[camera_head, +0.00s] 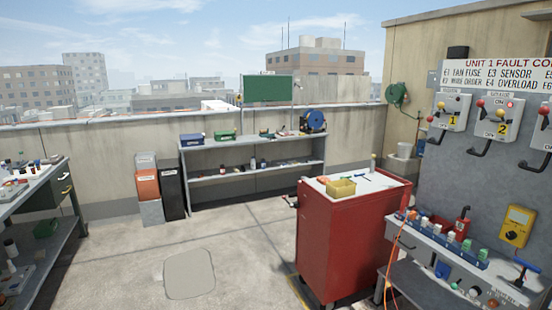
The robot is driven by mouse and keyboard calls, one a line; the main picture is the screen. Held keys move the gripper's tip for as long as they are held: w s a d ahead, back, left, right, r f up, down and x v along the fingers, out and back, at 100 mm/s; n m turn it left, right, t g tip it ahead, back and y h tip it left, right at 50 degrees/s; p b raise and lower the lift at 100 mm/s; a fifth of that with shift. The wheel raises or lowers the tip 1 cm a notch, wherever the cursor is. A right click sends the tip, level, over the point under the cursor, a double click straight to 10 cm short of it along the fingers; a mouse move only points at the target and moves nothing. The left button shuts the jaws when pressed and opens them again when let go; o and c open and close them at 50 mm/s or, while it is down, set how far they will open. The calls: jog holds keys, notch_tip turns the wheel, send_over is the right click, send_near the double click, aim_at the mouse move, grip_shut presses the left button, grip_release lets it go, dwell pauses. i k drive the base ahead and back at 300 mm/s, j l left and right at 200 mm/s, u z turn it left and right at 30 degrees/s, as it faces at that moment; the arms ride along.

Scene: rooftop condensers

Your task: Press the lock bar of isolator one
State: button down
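Isolator one (451,111) is a light grey box with a yellow "1" label, at the left of a row on the grey panel (445,170) at the right. Red knobs show on its left side. A black bent bar (437,137) juts out below it; I cannot tell whether this is its lock bar or how it is set. Isolator two (502,119), labelled "2", is to its right with a red light at its top. A third isolator (543,130) is cut off by the right edge. My gripper is not in view.
Shelves (253,146) line the back wall. The middle floor (235,240) is clear.

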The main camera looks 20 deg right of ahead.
aim_at(440, 105)
jog(key=i+j+z, duration=0.1)
jog(key=i, duration=0.4)
jog(key=i+j, duration=0.15)
jog(key=i, duration=0.35)
jog(key=i+j+z, duration=0.15)
jog(key=i, duration=0.35)
jog(key=i+j+z, duration=0.15)
jog(key=i+z, duration=0.25)
jog(key=i+j+z, duration=0.2)
jog(key=z, duration=0.25)
jog(key=i+j+z, duration=0.25)
jog(key=z, duration=0.15)
jog(key=i+j+z, duration=0.2)
jog(key=j+z, duration=0.4)
jog(key=j, duration=0.15)
jog(key=i+j+z, duration=0.1)
jog(key=j, duration=0.2)
